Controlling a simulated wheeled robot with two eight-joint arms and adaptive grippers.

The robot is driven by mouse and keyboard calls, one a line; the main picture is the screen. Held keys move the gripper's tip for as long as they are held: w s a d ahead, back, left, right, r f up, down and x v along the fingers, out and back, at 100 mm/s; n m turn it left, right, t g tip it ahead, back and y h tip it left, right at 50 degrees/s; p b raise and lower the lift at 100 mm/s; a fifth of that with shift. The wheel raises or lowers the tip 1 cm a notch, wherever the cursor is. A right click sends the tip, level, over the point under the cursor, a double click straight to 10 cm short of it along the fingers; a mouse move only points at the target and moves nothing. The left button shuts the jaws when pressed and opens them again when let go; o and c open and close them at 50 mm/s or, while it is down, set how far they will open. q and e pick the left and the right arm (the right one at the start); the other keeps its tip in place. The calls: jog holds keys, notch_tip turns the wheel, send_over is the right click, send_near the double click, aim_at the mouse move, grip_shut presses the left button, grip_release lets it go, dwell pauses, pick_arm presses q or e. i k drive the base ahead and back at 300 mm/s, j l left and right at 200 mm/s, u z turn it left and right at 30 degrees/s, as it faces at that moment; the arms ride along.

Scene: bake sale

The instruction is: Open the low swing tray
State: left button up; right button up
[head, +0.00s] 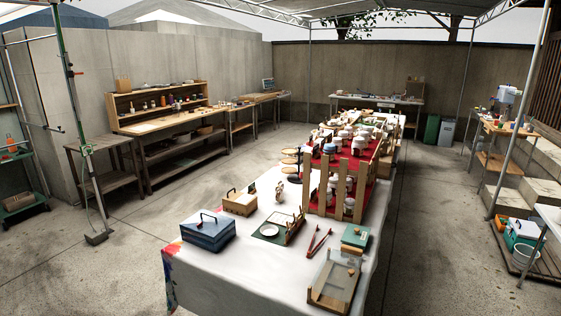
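A low wooden-framed tray (335,284) with a greyish panel lies at the near right corner of the white-covered table. It may be the low swing tray, but I cannot tell for sure, nor whether it is open or shut. A second low piece, a green board with wooden sides (268,231) and a small white plate on it, lies farther left and back. Neither of my grippers is in the head view, and nothing touches these things.
The long table (225,272) also holds a blue box (208,232), a wooden box (239,203), red tongs (318,241), a green-topped box (355,237) and a wooden rack (340,188) with red shelves of jars.

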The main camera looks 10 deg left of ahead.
aim_at(289, 169)
jog(key=i+j+z, duration=0.15)
jog(key=i+j, duration=1.65)
jog(key=k+j+z, duration=0.1)
jog(key=j, duration=0.3)
jog(key=k+j, duration=0.1)
jog(key=j, duration=0.25)
jog(key=k+j+z, duration=0.15)
jog(key=j, duration=0.25)
jog(key=j+z, duration=0.25)
jog(key=j, duration=0.6)
jog(key=j+z, duration=0.25)
jog(key=j, duration=0.6)
jog(key=j+z, duration=0.25)
jog(key=j, duration=0.6)
jog(key=i+j+z, duration=0.15)
jog(key=j, duration=0.2)
jog(key=i+j+z, duration=0.15)
jog(key=j, duration=0.25)
jog(key=j+z, duration=0.15)
jog(key=j, duration=0.25)
jog(key=i+j+z, duration=0.15)
jog(key=j, duration=0.25)
jog(key=i+j+z, duration=0.45)
jog(key=i+j, duration=0.8)
jog(key=i+l, duration=0.15)
jog(key=i, duration=0.05)
